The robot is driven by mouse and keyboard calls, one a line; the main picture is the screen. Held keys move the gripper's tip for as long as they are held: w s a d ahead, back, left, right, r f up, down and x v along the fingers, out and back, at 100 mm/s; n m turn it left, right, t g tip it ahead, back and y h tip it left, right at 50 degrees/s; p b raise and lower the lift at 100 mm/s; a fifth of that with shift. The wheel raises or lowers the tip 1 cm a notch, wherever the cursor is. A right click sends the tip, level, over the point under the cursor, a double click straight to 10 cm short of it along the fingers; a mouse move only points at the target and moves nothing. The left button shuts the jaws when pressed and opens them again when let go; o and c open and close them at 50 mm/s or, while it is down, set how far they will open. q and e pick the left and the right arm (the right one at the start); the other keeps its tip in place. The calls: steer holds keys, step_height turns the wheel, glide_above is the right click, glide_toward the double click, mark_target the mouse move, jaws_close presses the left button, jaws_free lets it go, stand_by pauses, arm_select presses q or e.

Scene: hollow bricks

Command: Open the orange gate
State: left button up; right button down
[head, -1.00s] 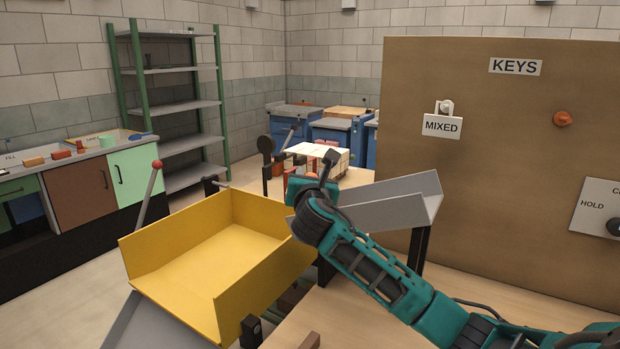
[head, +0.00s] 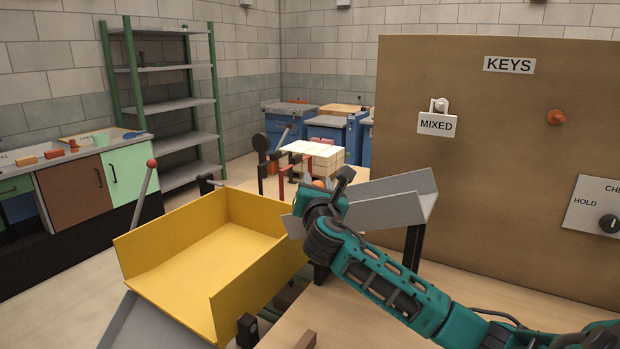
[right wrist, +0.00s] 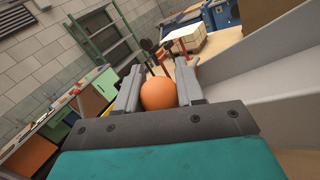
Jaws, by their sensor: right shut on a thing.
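The orange ball knob (right wrist: 158,94) sits between the two fingers of my right gripper (right wrist: 158,88) in the right wrist view, and the gripper is shut on it. In the head view the right gripper (head: 328,196) is at the left end of the grey sloped chute (head: 392,208), and a bit of the orange knob (head: 318,184) shows behind it. The gate panel itself cannot be made out; the gripper and arm cover that area. My left gripper is not in view.
A yellow tray (head: 212,262) stands just left of the gripper, with a red-knobbed lever (head: 145,187) beyond it. Pale blocks (head: 315,155) stand behind. A brown KEYS board (head: 480,150) rises to the right.

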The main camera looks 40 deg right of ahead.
steer(key=shift+s+d+f, duration=0.4)
steer(key=shift+s+f, duration=0.3)
steer(key=shift+f, duration=0.05)
steer(key=c, duration=0.7)
jaws_free()
steer(key=shift+s, duration=0.15)
